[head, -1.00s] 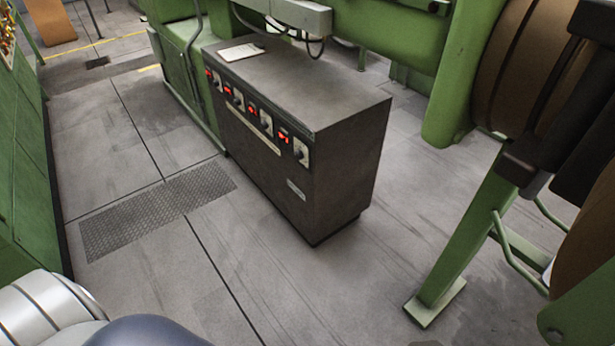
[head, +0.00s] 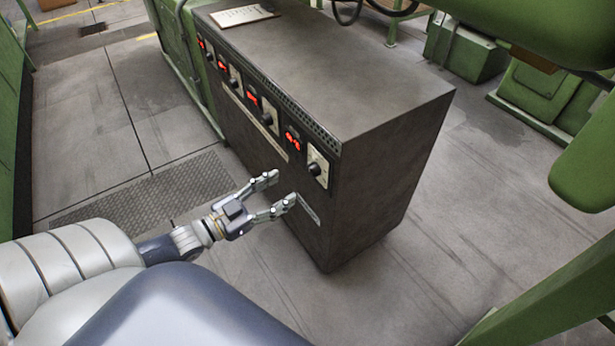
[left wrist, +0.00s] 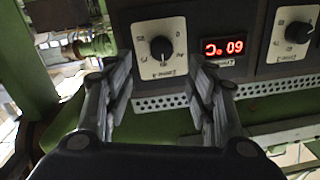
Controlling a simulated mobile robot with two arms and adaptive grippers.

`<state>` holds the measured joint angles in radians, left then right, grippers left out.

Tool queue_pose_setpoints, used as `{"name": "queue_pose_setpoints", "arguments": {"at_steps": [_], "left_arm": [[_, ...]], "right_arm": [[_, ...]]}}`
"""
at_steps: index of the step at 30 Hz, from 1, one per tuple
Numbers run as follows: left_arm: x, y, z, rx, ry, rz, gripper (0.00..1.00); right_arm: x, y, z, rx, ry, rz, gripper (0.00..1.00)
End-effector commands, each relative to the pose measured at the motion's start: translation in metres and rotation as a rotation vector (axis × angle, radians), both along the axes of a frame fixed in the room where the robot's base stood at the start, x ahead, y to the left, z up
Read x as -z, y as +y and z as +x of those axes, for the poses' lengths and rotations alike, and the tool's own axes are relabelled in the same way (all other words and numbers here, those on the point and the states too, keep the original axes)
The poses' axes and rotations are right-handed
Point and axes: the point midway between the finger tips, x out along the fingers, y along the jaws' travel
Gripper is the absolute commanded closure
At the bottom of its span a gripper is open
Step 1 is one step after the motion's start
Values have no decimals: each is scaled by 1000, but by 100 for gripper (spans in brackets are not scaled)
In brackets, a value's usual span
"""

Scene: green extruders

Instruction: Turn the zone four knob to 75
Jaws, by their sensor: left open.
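The dark control cabinet (head: 375,200) has a row of black knobs on pale dial plates beside red displays. The knob at the near right end (head: 314,169) is probably zone four; its zone label is not readable. It also shows in the left wrist view (left wrist: 161,47), upside down, beside a lit display (left wrist: 225,47) that seems to read 60 °C. The dial setting is too small to tell. My left gripper (head: 281,188) is open and empty, apart from the panel. In the left wrist view its fingers (left wrist: 160,76) lie either side below the knob. My right gripper is not in view.
A perforated strip (head: 290,105) runs along the cabinet's upper front edge. A paper sheet (head: 243,15) lies on the top. Green machine parts (head: 590,165) stand at the right. The floor (head: 450,250) right of the cabinet is clear.

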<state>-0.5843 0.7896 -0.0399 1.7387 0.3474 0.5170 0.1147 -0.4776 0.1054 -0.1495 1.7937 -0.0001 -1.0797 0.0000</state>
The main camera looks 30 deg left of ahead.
Motion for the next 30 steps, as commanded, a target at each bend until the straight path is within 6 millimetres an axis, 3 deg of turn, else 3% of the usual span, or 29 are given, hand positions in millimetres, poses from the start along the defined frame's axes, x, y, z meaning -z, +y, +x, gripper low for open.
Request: {"name": "queue_pose_setpoints", "arguments": {"at_steps": [9,15,21,30], "left_arm": [[0,-17,52,-2,-3,0,49],[1,-26,76,-3,-1,0,49],[0,-30,88,-2,1,0,49],[1,-31,89,-3,2,1,49]], "right_arm": [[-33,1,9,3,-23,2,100],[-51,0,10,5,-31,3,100],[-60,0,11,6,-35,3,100],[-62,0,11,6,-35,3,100]]}}
